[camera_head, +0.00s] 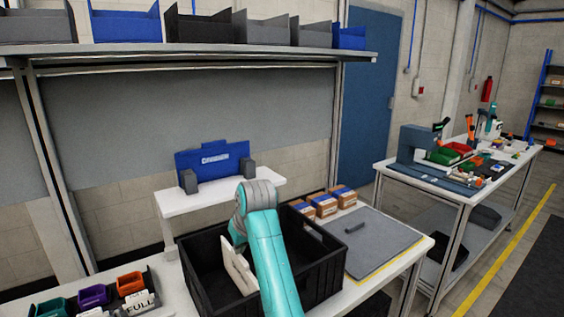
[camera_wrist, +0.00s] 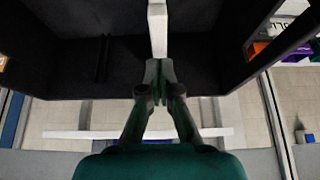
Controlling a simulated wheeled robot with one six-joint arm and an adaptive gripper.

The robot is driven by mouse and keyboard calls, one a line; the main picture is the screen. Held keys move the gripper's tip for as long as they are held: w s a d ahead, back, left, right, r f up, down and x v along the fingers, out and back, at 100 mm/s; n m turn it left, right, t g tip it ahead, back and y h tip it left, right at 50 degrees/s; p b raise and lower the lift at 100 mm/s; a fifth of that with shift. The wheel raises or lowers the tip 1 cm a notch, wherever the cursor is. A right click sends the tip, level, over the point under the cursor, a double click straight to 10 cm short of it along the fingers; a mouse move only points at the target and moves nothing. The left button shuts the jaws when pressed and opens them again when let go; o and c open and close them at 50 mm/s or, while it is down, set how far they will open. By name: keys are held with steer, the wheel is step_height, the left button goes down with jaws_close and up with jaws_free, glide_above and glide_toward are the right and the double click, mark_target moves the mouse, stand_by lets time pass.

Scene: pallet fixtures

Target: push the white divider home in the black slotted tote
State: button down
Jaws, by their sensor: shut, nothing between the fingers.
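The white divider (camera_head: 238,269) stands inside the black slotted tote (camera_head: 322,282), partly hidden behind my teal arm. In the wrist view the divider (camera_wrist: 157,28) shows as a narrow white edge running up from my fingertips. My gripper (camera_wrist: 158,72) is shut with nothing between its fingers, at the near end of that edge. I cannot tell whether the fingertips touch it. The tote's dark interior (camera_wrist: 80,55) shows on both sides, with a slot rib at left. How deep the divider sits in its slots is hidden. My fingertips are hidden in the head view.
A grey mat (camera_head: 385,243) with a small dark block (camera_head: 355,227) lies right of the tote. Several brown boxes (camera_head: 322,205) stand behind it. Small coloured bins (camera_head: 93,296) are at left. A white raised stand (camera_head: 215,195) holds a blue panel (camera_head: 214,158) behind the tote.

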steer(key=shift+f, duration=0.6)
stand_by(0.3)
steer(key=shift+r, duration=3.5)
